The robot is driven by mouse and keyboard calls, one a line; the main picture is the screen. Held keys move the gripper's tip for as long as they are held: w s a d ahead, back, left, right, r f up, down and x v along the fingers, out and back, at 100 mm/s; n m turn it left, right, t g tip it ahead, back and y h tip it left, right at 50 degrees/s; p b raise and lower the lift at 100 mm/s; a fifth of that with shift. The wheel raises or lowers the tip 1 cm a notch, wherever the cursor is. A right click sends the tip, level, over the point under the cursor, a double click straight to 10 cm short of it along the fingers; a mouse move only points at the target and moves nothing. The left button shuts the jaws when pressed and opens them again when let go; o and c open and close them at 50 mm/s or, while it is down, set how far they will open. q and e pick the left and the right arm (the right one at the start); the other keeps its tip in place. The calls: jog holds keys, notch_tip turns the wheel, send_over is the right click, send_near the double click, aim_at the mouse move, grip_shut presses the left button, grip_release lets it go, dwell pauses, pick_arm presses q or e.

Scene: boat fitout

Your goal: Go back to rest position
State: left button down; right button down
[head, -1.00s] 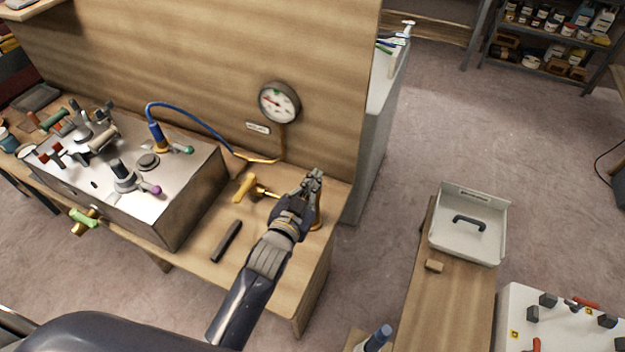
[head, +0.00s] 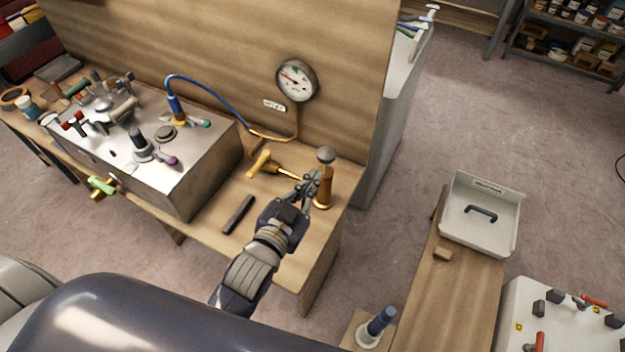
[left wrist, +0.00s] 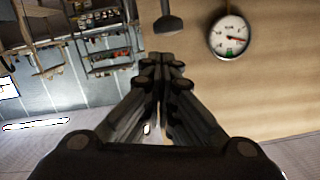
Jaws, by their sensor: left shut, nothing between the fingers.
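My left gripper (head: 306,186) is shut and empty. In the head view it is above the front right part of the wooden bench, just left of a brass post with a grey knob (head: 325,178); I cannot tell whether they touch. In the left wrist view the closed fingers (left wrist: 161,62) point away from the camera, with a dark knob (left wrist: 169,22) just beyond them. The pressure gauge (head: 297,79) is on the wooden panel, and it also shows in the left wrist view (left wrist: 230,37). My right gripper is not in view.
A metal box with several valves (head: 190,176) stands on the bench at left. A yellow-handled valve (head: 262,163) and a dark bar (head: 238,214) lie near my gripper. A second bench (head: 455,290) with a white tray (head: 480,240) is at right. Open floor lies between.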

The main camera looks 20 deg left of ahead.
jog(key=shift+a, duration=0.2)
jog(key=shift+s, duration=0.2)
